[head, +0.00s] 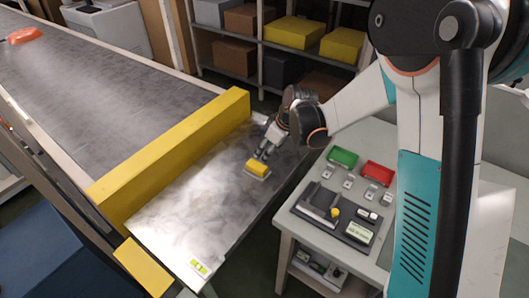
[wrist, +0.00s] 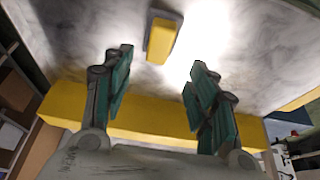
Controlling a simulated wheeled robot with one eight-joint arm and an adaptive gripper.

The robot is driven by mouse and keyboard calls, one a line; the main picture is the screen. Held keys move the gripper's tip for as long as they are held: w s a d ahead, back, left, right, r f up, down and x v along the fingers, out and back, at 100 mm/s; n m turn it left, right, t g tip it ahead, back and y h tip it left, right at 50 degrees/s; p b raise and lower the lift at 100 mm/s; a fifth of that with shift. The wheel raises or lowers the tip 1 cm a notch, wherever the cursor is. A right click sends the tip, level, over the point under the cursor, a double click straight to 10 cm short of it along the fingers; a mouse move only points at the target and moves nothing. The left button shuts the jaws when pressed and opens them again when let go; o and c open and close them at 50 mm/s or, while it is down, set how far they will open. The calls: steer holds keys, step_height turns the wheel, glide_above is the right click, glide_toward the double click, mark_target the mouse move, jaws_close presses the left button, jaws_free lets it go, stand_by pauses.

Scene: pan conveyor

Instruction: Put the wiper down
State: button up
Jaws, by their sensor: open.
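The wiper (head: 257,168), a yellow block on a grey base, rests on the shiny metal plate (head: 200,195) at the end of the conveyor. My gripper (head: 264,152) is just above and behind it in the head view. In the wrist view the wiper (wrist: 160,40) lies ahead of the fingertips, in line with the gap between them. My gripper (wrist: 160,62) is open, with its two green-padded fingers wide apart and nothing between them. Neither finger visibly touches the wiper in the wrist view.
A yellow barrier (head: 175,155) crosses the conveyor (head: 110,100) behind the plate. An orange object (head: 25,36) lies far left on the belt. A small yellow-green item (head: 199,267) is at the plate's near end. A side table (head: 395,150) holds green and red trays.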

steer(key=s+d+r+m+t+h, duration=0.1)
steer(key=s+d+r+m, duration=0.1)
steer(key=s+d+r, duration=0.35)
steer(key=s+d+r+m+t, duration=0.1)
steer(key=s+d+r+m, duration=0.2)
steer(key=s+r, duration=0.5)
steer(key=s+d+r+m+t+h, duration=0.1)
steer(key=s+d+r+m, duration=0.1)
steer(key=s, duration=0.5)
steer(key=s+d+r+m+t+h, duration=0.1)
steer(key=s+d+r+m, duration=0.2)
steer(key=s+d, duration=0.2)
steer(key=shift+s+r, duration=0.2)
steer(key=shift+s, duration=1)
